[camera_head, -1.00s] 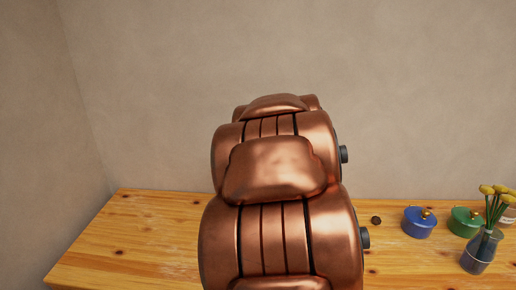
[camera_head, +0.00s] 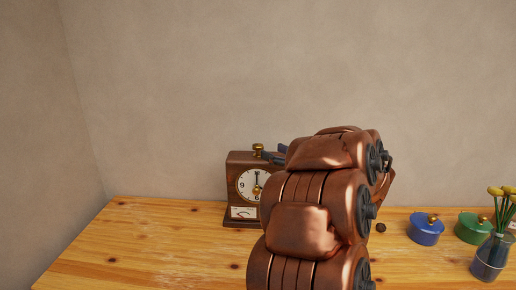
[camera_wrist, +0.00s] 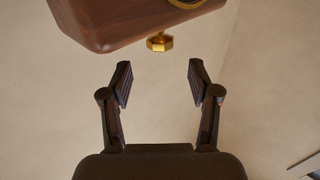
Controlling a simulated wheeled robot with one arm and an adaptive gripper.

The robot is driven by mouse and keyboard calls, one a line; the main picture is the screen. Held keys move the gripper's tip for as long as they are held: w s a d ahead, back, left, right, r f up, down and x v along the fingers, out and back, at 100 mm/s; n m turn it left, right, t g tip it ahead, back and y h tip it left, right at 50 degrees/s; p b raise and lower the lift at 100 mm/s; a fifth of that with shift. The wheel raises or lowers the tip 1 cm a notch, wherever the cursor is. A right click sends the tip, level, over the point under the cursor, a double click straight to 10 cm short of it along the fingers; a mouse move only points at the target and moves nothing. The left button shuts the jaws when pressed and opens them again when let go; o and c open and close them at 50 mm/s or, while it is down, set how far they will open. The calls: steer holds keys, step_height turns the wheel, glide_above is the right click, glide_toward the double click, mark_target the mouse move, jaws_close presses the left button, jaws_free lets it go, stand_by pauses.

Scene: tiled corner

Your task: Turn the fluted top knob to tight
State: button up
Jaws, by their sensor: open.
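A brown wooden clock box (camera_head: 235,169) with a round white dial stands at the back of the table. The brass top knob (camera_head: 258,147) sits on its upper face. In the wrist view the box (camera_wrist: 120,22) appears upside down, and the faceted knob (camera_wrist: 159,42) points down toward my gripper (camera_wrist: 159,82). My gripper is open and empty, its two fingers spread wider than the knob. The knob lies just beyond the fingertips, roughly centred and apart from both. In the head view my arm hides the box's right part and most of my gripper.
A second brass knob (camera_head: 257,190) is on the clock's front, above a small white dial panel (camera_head: 243,212). To the right are a small dark round item (camera_head: 381,227), a blue pot (camera_head: 425,232), a green pot (camera_head: 470,231) and a flower vase (camera_head: 490,258). The table's left side is clear.

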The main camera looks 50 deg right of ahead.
mark_target(262, 147)
steer(key=shift+w+d+p, duration=0.15)
steer(key=shift+w+p, duration=0.15)
steer(key=shift+w, duration=1.65)
steer(key=shift+w+d+p, duration=0.15)
steer(key=shift+w+p, duration=0.15)
steer(key=shift+w, duration=1.6)
jaws_close()
